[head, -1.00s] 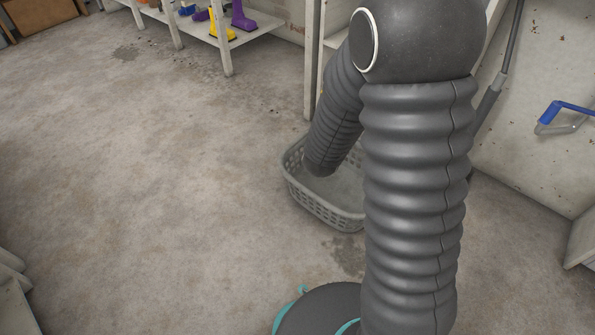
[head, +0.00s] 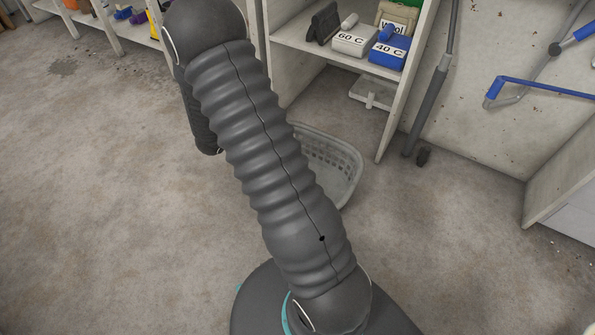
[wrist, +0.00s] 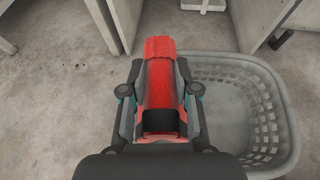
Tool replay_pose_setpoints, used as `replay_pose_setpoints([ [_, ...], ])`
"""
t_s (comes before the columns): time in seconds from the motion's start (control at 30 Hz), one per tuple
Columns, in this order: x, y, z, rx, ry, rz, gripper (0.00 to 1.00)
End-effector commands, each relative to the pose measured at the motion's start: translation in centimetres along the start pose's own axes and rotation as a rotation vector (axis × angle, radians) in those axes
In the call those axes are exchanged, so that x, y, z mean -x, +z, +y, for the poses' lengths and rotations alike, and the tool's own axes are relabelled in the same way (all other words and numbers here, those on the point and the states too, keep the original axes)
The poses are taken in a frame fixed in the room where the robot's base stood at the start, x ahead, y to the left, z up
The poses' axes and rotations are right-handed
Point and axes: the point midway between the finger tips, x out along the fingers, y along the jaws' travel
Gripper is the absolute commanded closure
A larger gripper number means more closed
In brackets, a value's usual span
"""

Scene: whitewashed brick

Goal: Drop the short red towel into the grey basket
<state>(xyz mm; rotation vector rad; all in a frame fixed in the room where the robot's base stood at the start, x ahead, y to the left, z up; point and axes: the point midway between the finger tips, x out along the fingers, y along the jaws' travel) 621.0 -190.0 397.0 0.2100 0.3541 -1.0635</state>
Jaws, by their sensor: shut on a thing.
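The grey basket (wrist: 275,115) is a plastic one with slotted walls, standing on the floor just right of my gripper in the wrist view. Its visible inside looks empty. The towel shows left of the basket's middle, near its left side; I cannot tell its height above the floor. In the head view the basket (head: 340,160) is partly hidden behind my arm, and my gripper and the towel are hidden.
A white shelf unit (head: 395,100) with a blue box (head: 388,52) and a white box (head: 354,41) stands behind the basket. A grey pole (head: 432,95) leans at the wall to the right. The concrete floor (head: 100,200) at left is clear.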

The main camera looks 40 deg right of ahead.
Motion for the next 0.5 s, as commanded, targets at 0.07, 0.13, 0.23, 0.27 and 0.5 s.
replay_pose_setpoints([
  [0.07,-2.8,-0.5,-3.0,-0.057,-0.150,0.003,1.00],
  [0.13,-4.8,-1.4,-5.6,-0.109,-0.276,0.002,1.00],
  [0.23,-6.7,-2.8,-9.2,-0.177,-0.438,0.001,1.00],
  [0.27,-7.1,-3.2,-10.1,-0.195,-0.480,0.002,1.00],
  [0.5,-8.5,-5.8,-14.9,-0.288,-0.697,0.000,1.00],
])
